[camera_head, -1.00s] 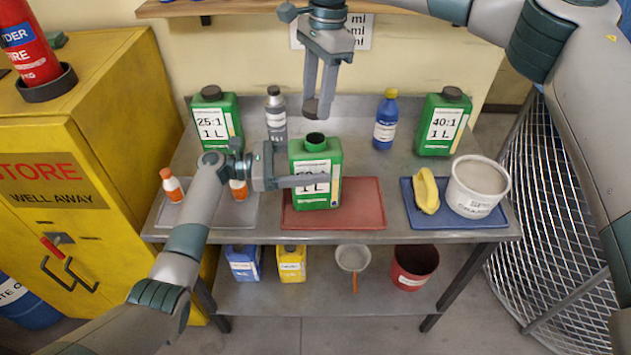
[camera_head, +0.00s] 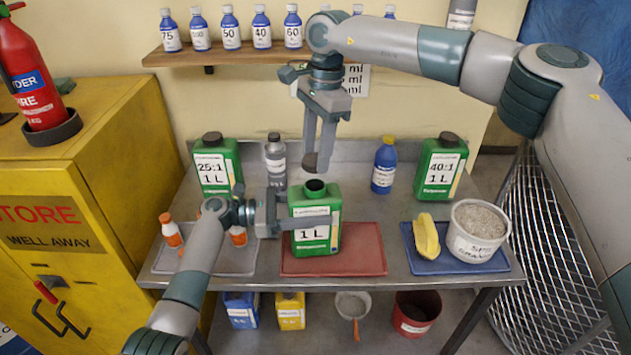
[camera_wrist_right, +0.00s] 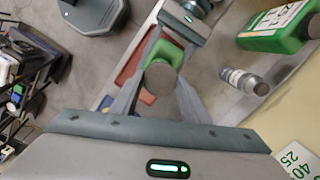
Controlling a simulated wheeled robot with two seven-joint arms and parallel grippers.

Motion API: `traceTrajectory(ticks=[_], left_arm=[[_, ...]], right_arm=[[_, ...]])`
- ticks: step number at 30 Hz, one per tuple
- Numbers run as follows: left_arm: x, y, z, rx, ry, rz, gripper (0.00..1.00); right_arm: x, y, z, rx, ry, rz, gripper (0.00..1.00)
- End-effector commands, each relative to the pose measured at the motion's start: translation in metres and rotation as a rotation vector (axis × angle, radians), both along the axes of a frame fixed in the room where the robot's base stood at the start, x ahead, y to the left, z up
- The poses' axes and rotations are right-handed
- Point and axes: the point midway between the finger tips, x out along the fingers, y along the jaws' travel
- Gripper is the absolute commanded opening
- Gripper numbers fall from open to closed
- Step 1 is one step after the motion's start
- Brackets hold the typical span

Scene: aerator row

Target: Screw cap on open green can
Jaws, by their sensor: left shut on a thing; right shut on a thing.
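The open green can (camera_head: 316,222) stands upright on the red tray, its dark neck (camera_head: 314,188) uncovered at the top. My left gripper (camera_head: 300,224) is shut on the can from the left, across its front. My right gripper (camera_head: 316,160) points down and is shut on a dark round cap (camera_head: 310,160), held a little above and slightly left of the neck. In the right wrist view the cap (camera_wrist_right: 160,80) sits between the fingertips, with the green can (camera_wrist_right: 162,52) behind it. The cap hides the neck there.
The red tray (camera_head: 365,258) lies mid-table. Capped green cans stand at back left (camera_head: 217,165) and back right (camera_head: 440,168). A grey bottle (camera_head: 276,163) and a blue bottle (camera_head: 384,168) stand behind.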

Motion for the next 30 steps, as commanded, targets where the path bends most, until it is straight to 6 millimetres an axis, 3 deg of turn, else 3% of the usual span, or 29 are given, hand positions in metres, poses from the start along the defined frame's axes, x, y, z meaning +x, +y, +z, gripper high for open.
traceTrajectory(ticks=[9,30], left_arm=[[0.000,0.000,0.000,0.000,0.001,0.001,0.18],[0.000,0.001,0.000,0.001,0.001,0.001,0.18]], right_arm=[[0.000,0.000,-0.034,-0.001,0.000,0.000,0.21],[0.000,0.000,-0.035,0.000,-0.001,0.000,0.21]])
